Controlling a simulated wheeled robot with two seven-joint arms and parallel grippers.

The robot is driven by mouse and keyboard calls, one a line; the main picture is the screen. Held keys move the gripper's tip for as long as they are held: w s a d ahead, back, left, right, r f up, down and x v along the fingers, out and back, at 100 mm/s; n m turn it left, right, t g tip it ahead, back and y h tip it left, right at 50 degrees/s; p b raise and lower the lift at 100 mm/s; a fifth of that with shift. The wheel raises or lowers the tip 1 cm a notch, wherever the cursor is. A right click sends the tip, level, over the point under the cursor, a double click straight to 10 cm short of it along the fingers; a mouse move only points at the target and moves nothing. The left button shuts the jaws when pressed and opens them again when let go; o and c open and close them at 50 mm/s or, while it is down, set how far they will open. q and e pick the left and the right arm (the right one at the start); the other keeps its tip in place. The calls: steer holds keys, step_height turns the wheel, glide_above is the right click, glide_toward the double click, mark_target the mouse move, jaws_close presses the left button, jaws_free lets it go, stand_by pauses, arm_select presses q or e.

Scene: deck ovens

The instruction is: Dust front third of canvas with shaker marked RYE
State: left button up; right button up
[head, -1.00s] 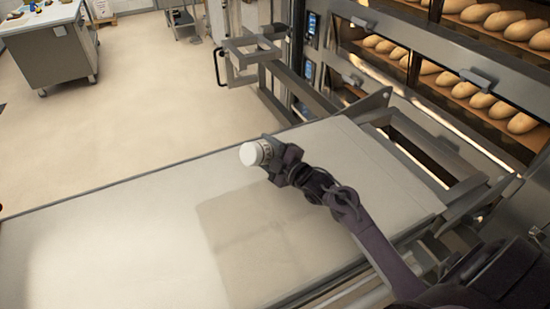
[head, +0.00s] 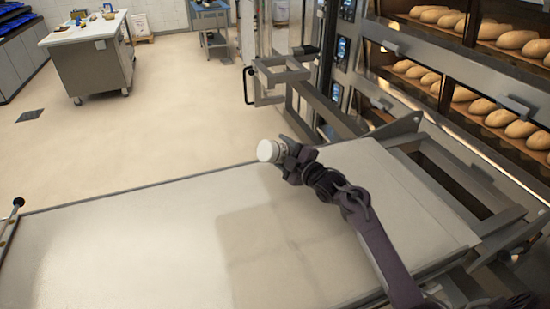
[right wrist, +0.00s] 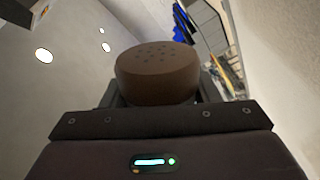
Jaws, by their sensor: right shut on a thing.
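The pale canvas (head: 150,245) lies flat on a long loader in the head view, with a darker rectangular patch on its middle. My right gripper (head: 288,156) is shut on a shaker with a white end (head: 269,150). In the head view it overlaps the canvas's far edge, the white end facing left, so the shaker looks tipped. The right wrist view shows its round perforated top (right wrist: 158,62), dark in shade, above the gripper body. No marking on the shaker can be read. I cannot tell its height above the canvas. My left gripper is not in view.
Deck ovens with loaves (head: 484,107) stand at the right, beside the loader. A metal frame (head: 283,78) projects behind the canvas. A wheeled worktable (head: 88,62) and a blue-topped cart (head: 210,22) stand farther back. The floor between is open.

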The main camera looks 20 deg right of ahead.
steer(key=d, duration=0.2)
steer(key=w+d+b, duration=0.1)
steer(key=shift+d, duration=0.35)
steer(key=w+d+p+v, duration=0.1)
steer(key=d+p+v, duration=0.2)
steer(key=p+v, duration=1.1)
steer(key=s+d+b, duration=0.4)
steer(key=d+b, duration=0.5)
steer(key=b, duration=0.2)
steer(key=d+r+n+b, duration=0.1)
steer(key=r+n+b, duration=0.2)
steer(key=n, duration=0.9)
steer(key=w+d+r+n+b, duration=0.1)
steer(key=r+n, duration=0.4)
steer(key=n, duration=0.7)
steer(key=shift+d+r+b, duration=0.35)
steer(key=shift+d+b, duration=0.35)
steer(key=shift+b, duration=0.35)
